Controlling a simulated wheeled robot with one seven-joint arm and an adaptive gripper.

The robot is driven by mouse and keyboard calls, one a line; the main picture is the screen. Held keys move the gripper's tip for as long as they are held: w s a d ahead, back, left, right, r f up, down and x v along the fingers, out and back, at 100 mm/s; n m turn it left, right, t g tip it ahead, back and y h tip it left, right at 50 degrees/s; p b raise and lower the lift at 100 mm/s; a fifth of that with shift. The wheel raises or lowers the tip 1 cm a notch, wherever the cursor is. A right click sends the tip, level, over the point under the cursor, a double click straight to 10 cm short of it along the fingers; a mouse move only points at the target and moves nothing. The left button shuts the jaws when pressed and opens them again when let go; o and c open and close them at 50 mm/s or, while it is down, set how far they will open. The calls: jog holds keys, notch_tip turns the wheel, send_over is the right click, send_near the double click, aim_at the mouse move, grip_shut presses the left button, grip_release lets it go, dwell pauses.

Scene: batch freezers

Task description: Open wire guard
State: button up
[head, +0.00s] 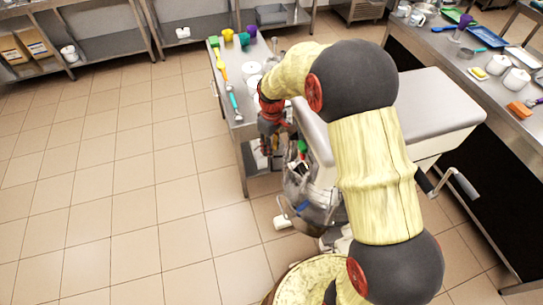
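The batch freezer (440,108) is a pale grey machine with a flat top, right of centre in the head view. A crank-like dark and grey handle (455,183) sticks out at its right side. My yellow arm crosses in front of the freezer and covers much of it. My gripper (273,143) is below the red wrist joint, at the freezer's left side by the side table. Its fingers are small and dark, so I cannot tell whether they are open or touching anything.
A steel side table (228,90) with coloured utensils and white tubs stands close left of my gripper. A steel counter (448,50) with trays and pots is at the right. Shelves line the back wall. The tiled floor (110,180) at the left is clear.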

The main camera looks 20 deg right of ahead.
notch_tip(320, 180, down, 7)
jog(key=shift+f+b, duration=0.2)
jog(key=shift+b, duration=0.1)
jog(key=shift+c, duration=0.2)
grip_shut()
dwell(0.8)
